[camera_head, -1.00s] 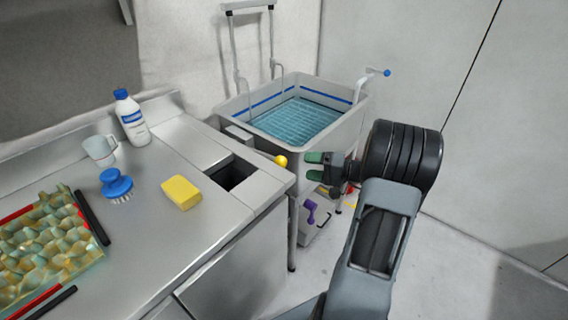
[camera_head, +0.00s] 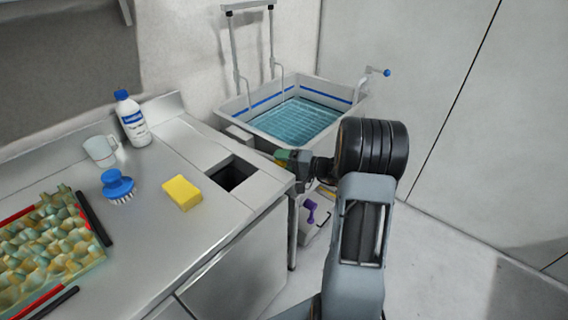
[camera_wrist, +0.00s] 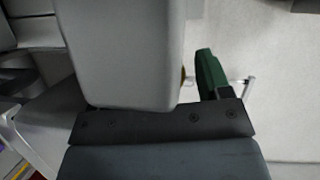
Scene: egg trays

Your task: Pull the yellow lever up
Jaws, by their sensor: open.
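The yellow lever's round knob is hidden behind my gripper (camera_head: 283,157) in the head view. A thin yellow sliver (camera_wrist: 183,75), probably the knob, shows in the wrist view beside one green finger (camera_wrist: 210,74). My gripper is open, with its green fingertips pointing left at the lever's place, by the near side of the tub and the counter's right end. The other finger is hidden behind a large pale grey block (camera_wrist: 125,50) in the wrist view. I cannot tell whether the fingers touch the knob.
The water-filled tub (camera_head: 262,139) stands behind my gripper, with a blue-tipped crank (camera_head: 387,72) at its right. The steel counter (camera_head: 150,222) holds a yellow sponge (camera_head: 182,193), a blue brush (camera_head: 117,184), a bottle (camera_head: 131,117), a mug (camera_head: 101,151) and an egg tray (camera_head: 45,243).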

